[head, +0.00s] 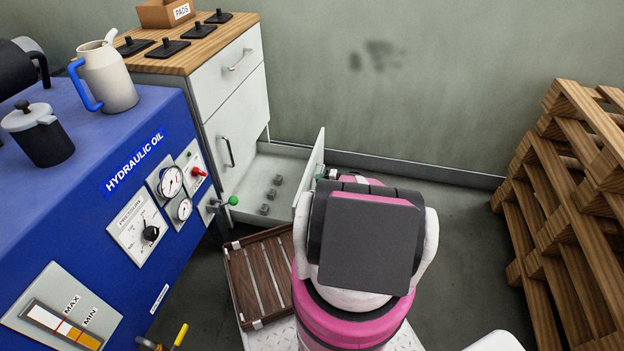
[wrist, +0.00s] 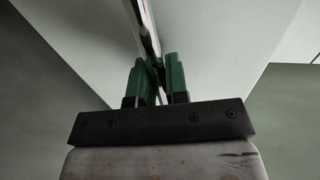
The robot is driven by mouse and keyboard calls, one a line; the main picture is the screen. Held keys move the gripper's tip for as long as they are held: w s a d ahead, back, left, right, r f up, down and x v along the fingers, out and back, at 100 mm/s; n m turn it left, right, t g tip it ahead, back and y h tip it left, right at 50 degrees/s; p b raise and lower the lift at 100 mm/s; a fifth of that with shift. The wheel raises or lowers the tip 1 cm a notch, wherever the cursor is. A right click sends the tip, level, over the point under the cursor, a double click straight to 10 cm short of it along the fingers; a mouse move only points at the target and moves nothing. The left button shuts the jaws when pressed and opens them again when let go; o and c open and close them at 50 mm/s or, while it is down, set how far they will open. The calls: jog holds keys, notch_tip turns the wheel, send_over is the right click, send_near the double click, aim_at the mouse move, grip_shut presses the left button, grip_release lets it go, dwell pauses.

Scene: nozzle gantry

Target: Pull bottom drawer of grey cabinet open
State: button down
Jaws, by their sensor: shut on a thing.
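The grey cabinet (head: 236,114) with a wooden top stands at the back left, against the wall. Its bottom drawer (head: 308,176) is pulled well out, and several small grey blocks (head: 270,194) lie inside. My gripper (wrist: 159,88) shows in the wrist view with its green fingers shut on the drawer's handle (wrist: 156,72), close to the pale drawer front (wrist: 215,45). In the head view my pink and white arm hides most of the gripper and the handle. The upper drawer and the middle front of the cabinet are shut.
A blue hydraulic oil unit (head: 60,205) with gauges and a green-knobbed lever (head: 231,201) stands at the left, close to the cabinet. Wooden pallets (head: 570,200) are stacked at the right. Floor between is clear.

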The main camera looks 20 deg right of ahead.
jog(key=shift+s+d, duration=0.25)
jog(key=shift+d, duration=0.05)
jog(key=c, duration=1.1)
grip_release()
jog(key=shift+c, duration=0.2)
jog(key=shift+d, duration=0.1)
jog(key=v, duration=1)
jog(key=shift+s+d, duration=0.2)
jog(key=shift+d, duration=0.05)
